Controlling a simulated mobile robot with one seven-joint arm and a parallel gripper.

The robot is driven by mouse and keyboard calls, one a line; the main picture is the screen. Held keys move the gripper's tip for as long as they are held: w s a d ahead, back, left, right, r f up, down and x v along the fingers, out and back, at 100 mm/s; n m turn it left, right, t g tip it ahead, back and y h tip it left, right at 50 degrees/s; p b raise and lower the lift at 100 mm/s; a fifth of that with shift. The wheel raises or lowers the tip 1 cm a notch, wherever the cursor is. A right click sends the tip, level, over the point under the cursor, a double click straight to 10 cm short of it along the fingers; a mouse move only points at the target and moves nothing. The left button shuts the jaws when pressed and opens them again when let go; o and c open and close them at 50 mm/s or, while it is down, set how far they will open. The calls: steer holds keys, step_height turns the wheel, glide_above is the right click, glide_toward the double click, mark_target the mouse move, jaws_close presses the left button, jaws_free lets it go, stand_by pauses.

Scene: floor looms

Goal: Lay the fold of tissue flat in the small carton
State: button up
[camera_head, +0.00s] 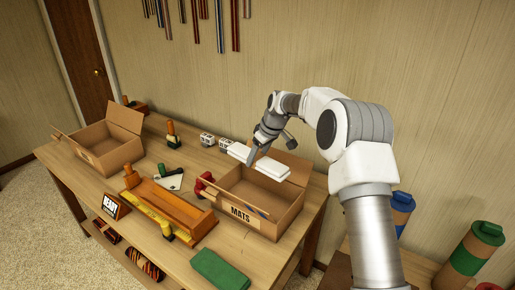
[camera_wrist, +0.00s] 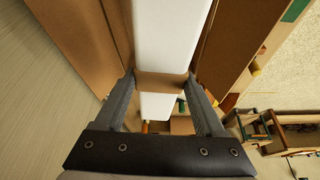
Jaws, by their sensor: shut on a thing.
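The fold of tissue (camera_head: 273,168) is a long white slab with a tan strip across its middle. In the wrist view its larger white part (camera_wrist: 170,35) runs away from me, and a shorter part (camera_wrist: 157,105) shows between the fingers. My gripper (camera_head: 253,156) is shut on its middle, with the fingertips (camera_wrist: 162,80) at either side of the strip. The fold is at the back of an open carton labelled MATS (camera_head: 285,216), by its raised back flap. Brown carton walls flank it in the wrist view. I cannot tell its height over the carton floor.
A second open carton (camera_head: 103,153) stands at the table's left. Between them are an orange tray (camera_head: 172,203), a READY sign (camera_head: 110,205) and a red tool (camera_head: 205,184). A green folded cloth (camera_head: 220,269) lies in front. White blocks (camera_head: 207,139) sit behind.

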mark_target(273, 173)
steer(key=shift+w, duration=0.45)
steer(key=shift+f, duration=0.1)
step_height(273, 173, down, 20)
steer(key=b, duration=1.2)
steer(key=shift+f, duration=0.15)
steer(key=o, duration=1.3)
steer(key=shift+o, duration=0.2)
steer(key=p+v, duration=0.2)
steer(key=v, duration=1.5)
steer(key=shift+d, duration=0.2)
